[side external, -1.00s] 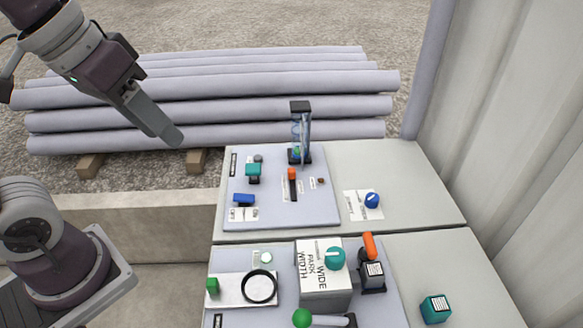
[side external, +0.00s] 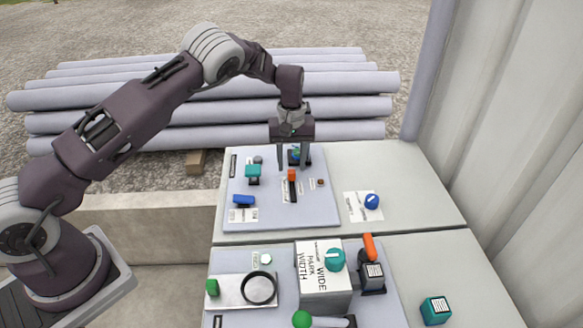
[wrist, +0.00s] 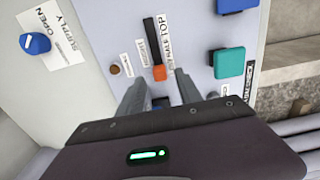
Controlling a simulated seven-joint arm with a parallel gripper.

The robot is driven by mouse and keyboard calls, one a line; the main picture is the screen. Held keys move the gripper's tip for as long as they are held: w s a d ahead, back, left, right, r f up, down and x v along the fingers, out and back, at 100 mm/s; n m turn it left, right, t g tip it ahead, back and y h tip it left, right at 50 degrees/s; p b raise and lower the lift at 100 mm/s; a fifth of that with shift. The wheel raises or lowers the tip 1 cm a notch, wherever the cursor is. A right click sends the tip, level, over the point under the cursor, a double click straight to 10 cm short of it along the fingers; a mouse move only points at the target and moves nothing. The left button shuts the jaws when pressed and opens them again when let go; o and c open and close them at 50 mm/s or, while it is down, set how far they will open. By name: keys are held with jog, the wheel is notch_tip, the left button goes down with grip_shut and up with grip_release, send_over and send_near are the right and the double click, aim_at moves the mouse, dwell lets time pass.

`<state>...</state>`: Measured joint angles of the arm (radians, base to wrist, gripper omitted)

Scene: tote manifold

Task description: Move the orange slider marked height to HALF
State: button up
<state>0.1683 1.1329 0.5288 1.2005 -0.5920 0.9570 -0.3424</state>
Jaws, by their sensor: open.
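The orange slider (side external: 292,177) is at the far end of its short black slot (side external: 293,193) on the rear grey panel (side external: 265,215). In the wrist view the orange slider (wrist: 159,73) is at the lower end of the black slot (wrist: 153,42). A label strip (wrist: 168,42) beside the slot reads HALF and TOP, with TOP toward the end away from the slider; its other words are too small to read surely. My gripper (side external: 292,165) points down just above the slider, fingers open and apart. In the wrist view my gripper (wrist: 160,92) shows nothing held between its fingers.
A teal block (side external: 253,171) and a blue block (side external: 244,200) are left of the slot. A small brown knob (side external: 320,183) is right of it. A clear upright column is mostly hidden behind my gripper. A blue knob (side external: 372,201) is farther right. Boxes and levers fill the front panel.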

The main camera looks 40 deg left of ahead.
aim_at(291, 175)
notch_tip(291, 175, down, 2)
jog(key=shift+f, duration=0.2)
grip_shut()
jog(key=shift+d, duration=0.1)
dwell(1.3)
